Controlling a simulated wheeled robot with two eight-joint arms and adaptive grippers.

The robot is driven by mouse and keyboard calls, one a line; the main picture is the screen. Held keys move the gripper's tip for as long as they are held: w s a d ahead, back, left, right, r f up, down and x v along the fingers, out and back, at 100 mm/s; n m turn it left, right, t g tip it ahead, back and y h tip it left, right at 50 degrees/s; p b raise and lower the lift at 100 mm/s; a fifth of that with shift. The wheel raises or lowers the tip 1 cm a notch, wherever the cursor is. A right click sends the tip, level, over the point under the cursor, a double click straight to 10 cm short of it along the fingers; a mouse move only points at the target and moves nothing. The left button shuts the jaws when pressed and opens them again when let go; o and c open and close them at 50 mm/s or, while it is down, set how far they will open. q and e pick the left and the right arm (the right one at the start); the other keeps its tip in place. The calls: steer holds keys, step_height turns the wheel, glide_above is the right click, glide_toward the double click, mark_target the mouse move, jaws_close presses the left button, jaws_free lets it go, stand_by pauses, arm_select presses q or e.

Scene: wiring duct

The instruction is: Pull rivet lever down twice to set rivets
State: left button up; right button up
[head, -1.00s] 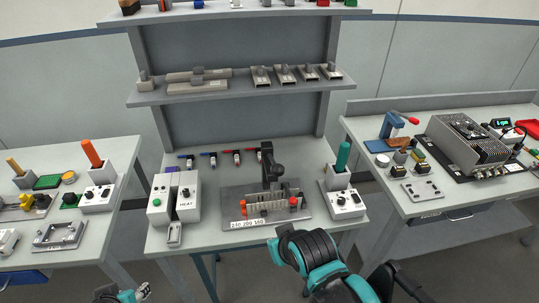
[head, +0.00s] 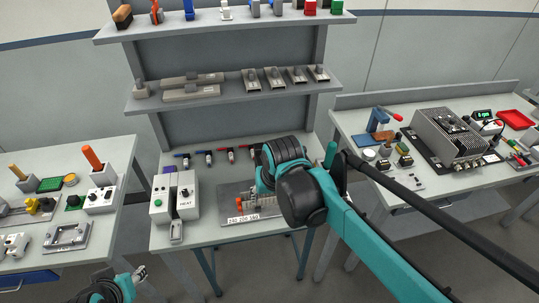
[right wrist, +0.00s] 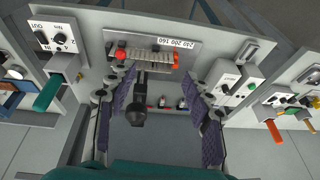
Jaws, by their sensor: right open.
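The rivet lever (right wrist: 136,105) is black with a round knob and shows in the right wrist view, standing up from the rivet fixture. The fixture's ribbed bar (right wrist: 147,56) has orange-red ends. In the head view my right arm hides the lever and most of the fixture plate (head: 228,214). My right gripper (right wrist: 160,75) is open, its purple-padded fingers on either side of the lever. The lever is nearer the left finger in that view, and I cannot tell whether they touch. My left gripper (head: 138,274) is low at the left, away from the bench; its jaws are too small to read.
A HEAT unit (head: 185,195) stands left of the fixture. A green-handled tool (right wrist: 47,93) in a holder stands on its other side. Several small coloured tools (head: 208,158) lie behind. Shelves (head: 225,93) rise above the bench. Side tables hold more equipment.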

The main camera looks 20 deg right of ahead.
steer(key=w+d+r+m+g+p, duration=0.1)
steer(key=w+r+p, duration=0.1)
steer(key=w+d+r+m+g+p, duration=0.1)
steer(key=w+r+p, duration=0.1)
steer(key=w+p, duration=0.1)
steer(key=w+d+r+m+g+p, duration=0.1)
steer(key=w+d+r+p, duration=0.1)
steer(key=w+r+p, duration=0.1)
steer(key=shift+r+g, duration=0.1)
steer(key=shift+g, duration=0.2)
steer(key=shift+w+d+m+p, duration=0.15)
steer(key=shift+d+m+p, duration=0.05)
steer(key=shift+m+p, duration=0.2)
step_height(320, 180, down, 8)
steer(key=shift+b, duration=0.45)
jaws_close()
